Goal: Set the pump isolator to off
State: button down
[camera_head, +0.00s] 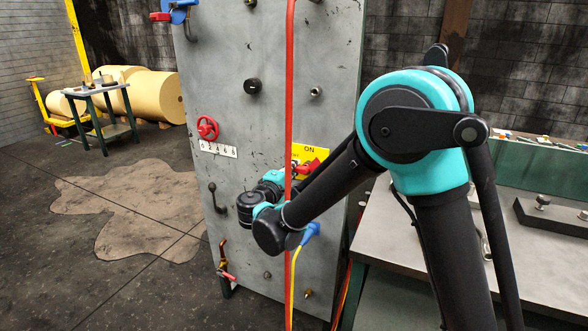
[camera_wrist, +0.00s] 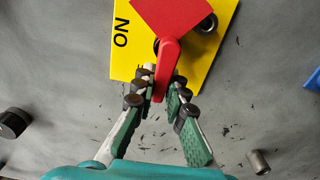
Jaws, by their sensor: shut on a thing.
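The pump isolator is a yellow plate (camera_head: 310,151) marked ON with a red handle (camera_head: 313,167), on the grey upright panel. In the wrist view the yellow plate (camera_wrist: 128,58) appears turned, with the ON lettering at its left. The red handle (camera_wrist: 168,58) runs from a broad red part at the top down to a narrow end. My gripper (camera_wrist: 160,86) is shut on this narrow end, one finger on each side. In the head view my arm and a red vertical pipe cover part of the isolator, and the fingertips are hard to make out.
The red pipe (camera_head: 290,80) runs down the panel (camera_head: 265,55) in front of the isolator. A red handwheel (camera_head: 207,128), black knob (camera_head: 252,86), lever (camera_head: 214,197) and blue connector (camera_head: 310,231) are nearby. A workbench (camera_head: 395,255) stands at right. The floor at left is open.

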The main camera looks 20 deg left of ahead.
jog(key=shift+f, duration=0.1)
jog(key=c, duration=1.5)
grip_release()
jog(key=shift+c, duration=0.2)
jog(key=shift+s, duration=0.1)
jog(key=s, duration=1.1)
jog(key=shift+s+a, duration=0.4)
jog(key=shift+a, duration=0.05)
jog(key=shift+s, duration=0.1)
